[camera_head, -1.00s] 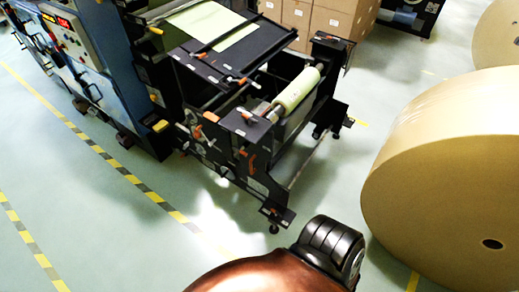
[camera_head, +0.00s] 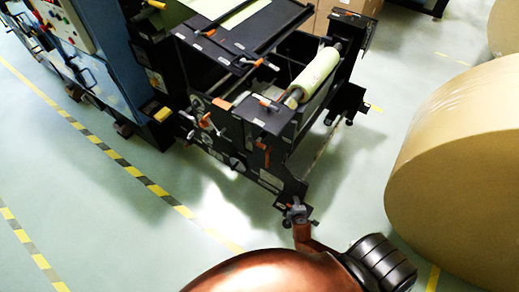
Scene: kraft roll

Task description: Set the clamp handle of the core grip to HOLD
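A dark unwind stand (camera_head: 262,135) carries a pale green roll (camera_head: 315,75) on a shaft. Several orange levers show on its near side, including one on the side plate (camera_head: 266,153) below the shaft end and one on top (camera_head: 268,104). I cannot tell for sure which is the clamp handle or read its marks. A copper arm link of mine rises from the bottom, with what looks like my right gripper (camera_head: 297,213) at its tip. It overlaps the stand's front foot in the picture, below the levers. Its fingers are too small to judge. My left gripper is out of view.
A large kraft roll (camera_head: 455,175) stands close on the right. A blue machine (camera_head: 85,55) with a control panel fills the upper left. Striped floor tape (camera_head: 130,170) runs diagonally across clear floor left of the stand.

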